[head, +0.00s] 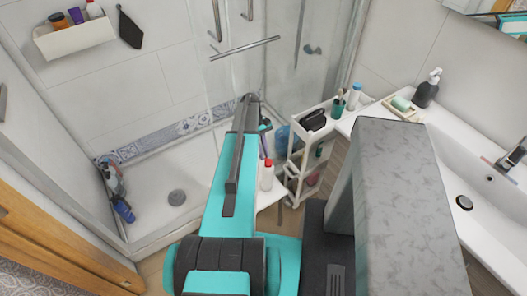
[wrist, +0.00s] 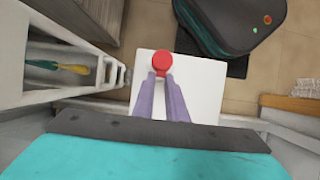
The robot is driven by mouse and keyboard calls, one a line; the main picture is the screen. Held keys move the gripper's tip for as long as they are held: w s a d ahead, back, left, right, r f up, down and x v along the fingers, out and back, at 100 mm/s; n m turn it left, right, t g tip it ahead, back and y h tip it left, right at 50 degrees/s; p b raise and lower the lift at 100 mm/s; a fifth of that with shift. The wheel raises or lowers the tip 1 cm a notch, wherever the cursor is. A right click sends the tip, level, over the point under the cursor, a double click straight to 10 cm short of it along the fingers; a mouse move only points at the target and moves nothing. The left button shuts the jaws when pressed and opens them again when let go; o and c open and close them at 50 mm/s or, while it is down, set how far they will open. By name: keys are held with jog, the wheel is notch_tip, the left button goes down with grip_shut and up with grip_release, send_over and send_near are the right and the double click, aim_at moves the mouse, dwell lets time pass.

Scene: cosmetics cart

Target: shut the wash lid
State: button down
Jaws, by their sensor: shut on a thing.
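The wash is a white bottle (head: 266,179) with a red lid (head: 268,163), standing upright on a white surface beside the shower. In the wrist view the red lid (wrist: 162,57) shows from above, and the bottle's body is hidden under it. My gripper's two purple fingers (wrist: 161,75) are close together, with their tips at the near edge of the lid. In the head view my gripper (head: 265,149) is just above the lid, partly hidden by my arm. I cannot tell how far the lid is open.
The white surface (wrist: 205,85) around the bottle is clear. A white cart (head: 301,160) with several items stands to the right in the head view. The washbasin counter (head: 455,165) lies beyond it. Shower fittings and a glass panel (head: 285,60) rise behind.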

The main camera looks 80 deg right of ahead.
jog(key=shift+w+d+f+g+y, duration=0.2)
jog(key=shift+f+g+y, duration=0.1)
jog(key=shift+g, duration=0.1)
jog(key=c, duration=1.6)
grip_release()
jog(key=shift+o, duration=0.2)
jog(key=shift+r, duration=0.15)
